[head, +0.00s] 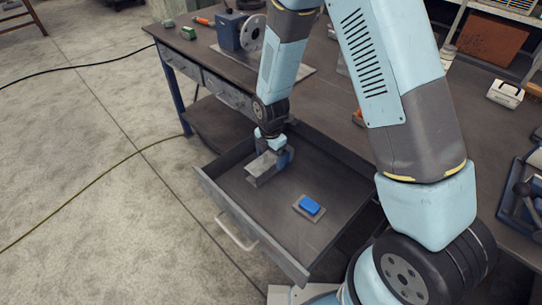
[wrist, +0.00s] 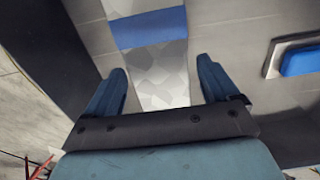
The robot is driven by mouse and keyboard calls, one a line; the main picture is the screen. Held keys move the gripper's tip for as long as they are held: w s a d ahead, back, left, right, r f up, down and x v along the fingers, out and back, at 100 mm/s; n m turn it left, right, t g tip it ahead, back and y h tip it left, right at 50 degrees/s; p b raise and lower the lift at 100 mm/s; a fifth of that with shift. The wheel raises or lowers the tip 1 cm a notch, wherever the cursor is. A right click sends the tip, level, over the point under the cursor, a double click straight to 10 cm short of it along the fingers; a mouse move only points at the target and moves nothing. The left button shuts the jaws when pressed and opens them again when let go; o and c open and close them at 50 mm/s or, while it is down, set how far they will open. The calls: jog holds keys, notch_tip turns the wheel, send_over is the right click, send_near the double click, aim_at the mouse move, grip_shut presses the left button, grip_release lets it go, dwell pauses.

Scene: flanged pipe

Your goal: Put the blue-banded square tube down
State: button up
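The square tube is pale grey with a blue band that shows in the wrist view (wrist: 150,28). In the head view the tube (head: 262,165) is low inside the open drawer (head: 240,218), and appears to lie on its floor. In the wrist view the fingers of my gripper (wrist: 162,88) stand apart on either side of the tube. A strip of drawer floor shows between the tube and the right finger, so the gripper looks open.
A blue block on a grey plate (head: 309,205) lies in the drawer to the right of the tube. Drawer walls enclose both. Bare drawer floor lies around the block.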

aim_at(271, 157)
notch_tip(271, 157, up, 12)
jog(key=r, duration=0.1)
jog(key=s+d+r+m+t, duration=0.3)
jog(key=d+r+m, duration=0.9)
jog(key=d+r, duration=0.45)
jog(key=s+d+r+m+t, duration=0.2)
jog(key=s+d+r+m, duration=0.8)
jog(key=s+m, duration=0.5)
notch_tip(271, 157, up, 3)
jog(key=shift+d+f+m+t, duration=0.2)
jog(key=shift+d+m+t, duration=0.1)
jog(key=shift+d, duration=0.1)
